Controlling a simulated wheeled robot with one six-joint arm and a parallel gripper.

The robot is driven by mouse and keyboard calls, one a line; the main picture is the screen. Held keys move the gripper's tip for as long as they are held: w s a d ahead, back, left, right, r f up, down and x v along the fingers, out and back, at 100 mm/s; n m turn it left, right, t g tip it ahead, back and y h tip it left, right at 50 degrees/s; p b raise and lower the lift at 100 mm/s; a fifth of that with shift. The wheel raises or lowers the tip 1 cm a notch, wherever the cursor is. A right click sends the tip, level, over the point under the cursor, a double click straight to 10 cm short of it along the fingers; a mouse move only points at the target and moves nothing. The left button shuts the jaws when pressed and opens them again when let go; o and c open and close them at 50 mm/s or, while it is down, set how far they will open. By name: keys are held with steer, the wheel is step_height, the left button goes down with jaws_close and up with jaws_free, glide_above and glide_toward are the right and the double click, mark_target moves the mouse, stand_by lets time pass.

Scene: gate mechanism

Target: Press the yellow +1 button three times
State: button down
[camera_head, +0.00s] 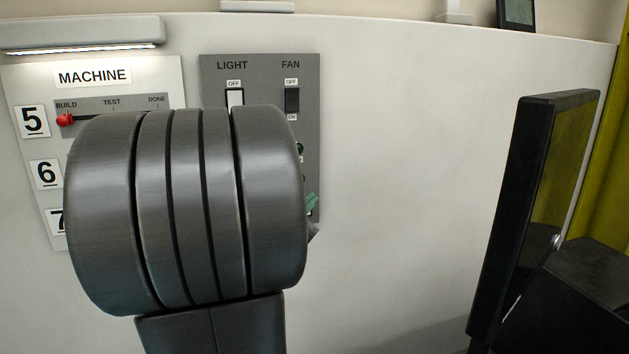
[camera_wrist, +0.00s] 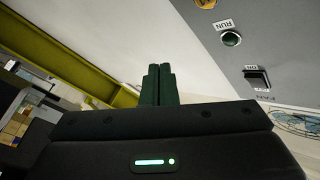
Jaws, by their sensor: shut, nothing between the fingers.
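In the wrist view, a round yellow-orange button (camera_wrist: 205,3) sits on the grey panel (camera_wrist: 275,40) and is cut off by the top edge; no +1 marking is readable on it. My gripper (camera_wrist: 158,68) is shut and empty, its two dark green fingers together. In the picture the fingers lie to the left of the panel, and I cannot tell their distance from it. In the head view, my arm covers the lower part of the panel (camera_head: 268,80), and the yellow button is hidden.
Near the yellow button are a green RUN button (camera_wrist: 231,38) and the FAN switch (camera_wrist: 257,77). In the head view, a LIGHT switch (camera_head: 235,98) and the MACHINE board with a red slider knob (camera_head: 65,120) are at left. A black screen (camera_head: 530,200) stands at right.

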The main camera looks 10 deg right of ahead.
steer(key=shift+a, duration=0.15)
steer(key=shift+w, duration=0.15)
steer(key=w, duration=0.8)
steer(key=shift+w+p, duration=0.25)
steer(key=shift+p, duration=0.2)
steer(key=shift+w+a, duration=0.1)
stand_by(1.7)
steer(key=shift+w, duration=0.35)
steer(key=shift+w, duration=0.4)
stand_by(0.6)
steer(key=shift+s, duration=0.85)
